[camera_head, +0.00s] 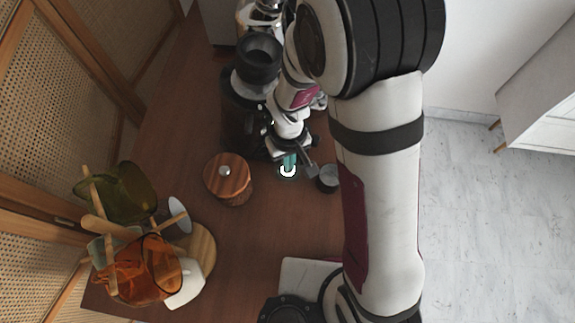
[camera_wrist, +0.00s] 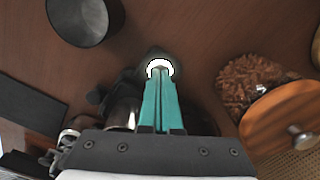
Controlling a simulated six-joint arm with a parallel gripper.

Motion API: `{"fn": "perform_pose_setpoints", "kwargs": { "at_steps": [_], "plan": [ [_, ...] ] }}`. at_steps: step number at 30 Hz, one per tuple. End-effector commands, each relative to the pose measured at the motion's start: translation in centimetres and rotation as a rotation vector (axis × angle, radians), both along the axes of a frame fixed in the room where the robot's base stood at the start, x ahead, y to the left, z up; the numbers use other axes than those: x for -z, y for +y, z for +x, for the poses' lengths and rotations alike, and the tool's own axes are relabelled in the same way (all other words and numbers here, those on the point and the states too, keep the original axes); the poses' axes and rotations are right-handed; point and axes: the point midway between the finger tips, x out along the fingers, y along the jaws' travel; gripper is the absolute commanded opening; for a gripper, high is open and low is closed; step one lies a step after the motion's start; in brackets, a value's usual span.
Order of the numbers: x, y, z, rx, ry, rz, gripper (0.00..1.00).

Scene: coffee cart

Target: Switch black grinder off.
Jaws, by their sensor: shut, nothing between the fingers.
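The black grinder (camera_head: 243,122) stands on the wooden counter in the head view, with a dark round hopper (camera_head: 260,55) on top. My arm hides part of it. A glowing white ring (camera_head: 287,172) shows low at its front; it also shows in the wrist view (camera_wrist: 160,66), on a dark rounded part. My gripper (camera_head: 289,161) points at the ring with its teal fingers shut and empty. In the wrist view the fingertips (camera_wrist: 162,76) overlap the ring's lower edge. I cannot tell whether they touch it.
A jar with a wooden lid (camera_head: 228,172) stands left of the ring, and a dark cup (camera_head: 327,179) stands close on the right. A stand with amber and green cups (camera_head: 145,270) is at the lower left. The counter's front middle is clear.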

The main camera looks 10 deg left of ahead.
Motion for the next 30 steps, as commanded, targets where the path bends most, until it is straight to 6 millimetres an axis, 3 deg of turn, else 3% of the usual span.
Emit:
{"fn": "perform_pose_setpoints", "kwargs": {
  "at_steps": [11, 30],
  "plan": [
    [-0.1, 0.0, 0.0, 0.000, -0.001, 0.000, 0.00],
    [-5.1, 0.0, 0.1, 0.000, -0.002, 0.000, 0.00]
  ]
}}
